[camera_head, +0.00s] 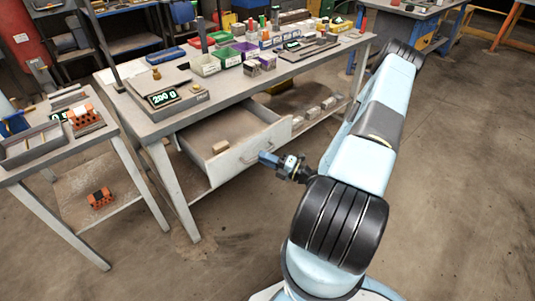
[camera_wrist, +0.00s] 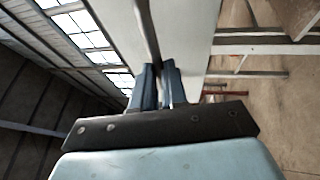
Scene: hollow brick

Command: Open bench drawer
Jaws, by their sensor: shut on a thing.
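The bench drawer (camera_head: 228,158) is pulled out from under the grey workbench (camera_head: 190,118), and its open inside shows. A small light-brown block lies in it near the front. The drawer's pale front also fills the upper middle of the wrist view (camera_wrist: 192,40). My gripper (camera_head: 266,158) is at the handle on the drawer front. In the wrist view my two blue fingers (camera_wrist: 158,85) are shut on the dark handle bar (camera_wrist: 147,32), which runs down between them. The far side of the grip is hidden.
A scale reading 200 g (camera_head: 162,98), green bins (camera_head: 206,65) and several small items stand on the bench top. A lower shelf holds several blocks (camera_head: 312,113). A side table (camera_head: 50,150) stands at the left.

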